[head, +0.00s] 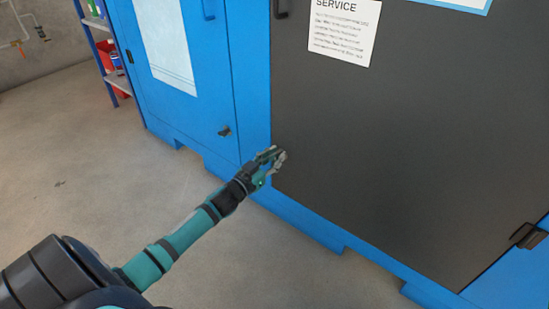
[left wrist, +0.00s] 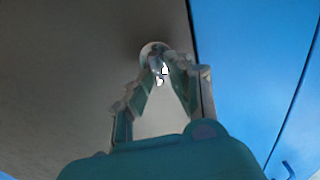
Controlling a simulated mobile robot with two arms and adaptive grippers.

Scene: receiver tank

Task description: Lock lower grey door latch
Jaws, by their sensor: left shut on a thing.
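The grey door (head: 400,130) is closed in the blue housing and fills the right side of the head view. My left gripper (head: 279,157) is at the door's lower left edge, with its fingertips against the panel. In the left wrist view, the fingers (left wrist: 160,82) close in on a small round metallic latch (left wrist: 153,50) on the grey surface, and the gripper is shut on it. The fingers cover most of the latch, so which way it is turned cannot be told. In the head view the latch is hidden behind the gripper. My right gripper is not in view.
An upper dark handle (head: 281,8) and a service notice (head: 343,30) are on the grey door. The concrete floor (head: 100,190) is clear.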

